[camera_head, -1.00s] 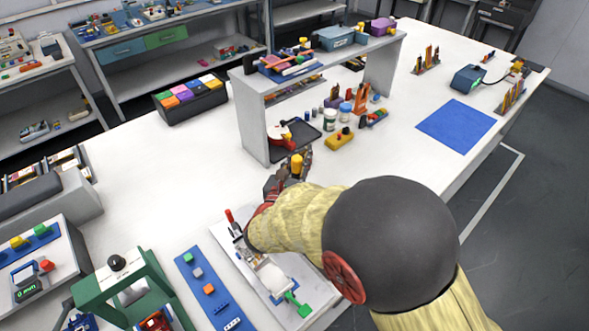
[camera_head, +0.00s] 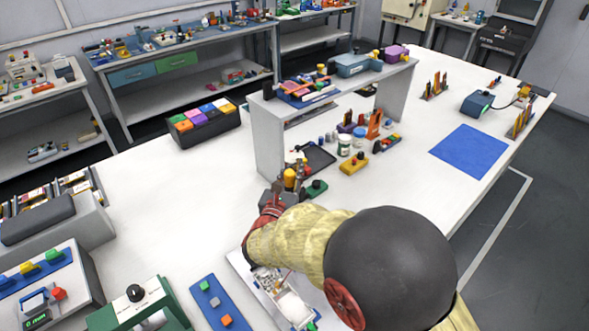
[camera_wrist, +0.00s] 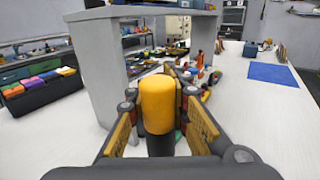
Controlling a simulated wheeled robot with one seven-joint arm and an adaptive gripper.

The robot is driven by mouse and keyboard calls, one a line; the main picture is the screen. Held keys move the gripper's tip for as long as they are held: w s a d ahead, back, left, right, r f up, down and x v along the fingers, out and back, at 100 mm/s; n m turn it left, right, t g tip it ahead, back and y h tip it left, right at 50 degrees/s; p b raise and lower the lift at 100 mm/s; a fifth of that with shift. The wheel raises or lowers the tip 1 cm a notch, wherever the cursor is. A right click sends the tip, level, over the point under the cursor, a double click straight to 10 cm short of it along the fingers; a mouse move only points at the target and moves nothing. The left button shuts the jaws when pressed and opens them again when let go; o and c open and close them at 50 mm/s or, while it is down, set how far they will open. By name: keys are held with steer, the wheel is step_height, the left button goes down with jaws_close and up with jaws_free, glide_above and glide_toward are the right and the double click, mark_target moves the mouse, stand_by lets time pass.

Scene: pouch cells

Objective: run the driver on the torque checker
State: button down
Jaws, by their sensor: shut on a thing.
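My gripper (camera_head: 291,180) is shut on an upright driver, whose yellow cylindrical top (camera_head: 290,178) shows between the fingers. In the wrist view the gripper (camera_wrist: 158,130) grips the driver's dark lower part under the yellow cap (camera_wrist: 158,100); its tip is hidden. The gripper is in front of the white shelf's near-left leg. A small green block with a black knob (camera_head: 316,187) is just right of the gripper. A device with a lit display (camera_head: 38,319) is at the lower left in the head view; I cannot tell surely whether it is the torque checker.
A white raised shelf (camera_head: 268,140) stands close behind the gripper. A yellow block (camera_head: 354,163), jars (camera_head: 344,145) and a black tray (camera_head: 322,158) are to its right. A black box of coloured pouches (camera_head: 205,125) is at left. The table's left middle is clear.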

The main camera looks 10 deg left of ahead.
step_height(320, 180, down, 6)
steer(key=b, duration=0.3)
steer(key=shift+r+b, duration=0.1)
steer(key=shift+b, duration=0.2)
steer(key=shift+s+f, duration=0.1)
steer(key=shift+f, duration=0.5)
stand_by(2.7)
step_height(320, 180, up, 7)
steer(key=p, duration=0.4)
steer(key=shift+r, duration=0.15)
stand_by(0.7)
stand_by(0.3)
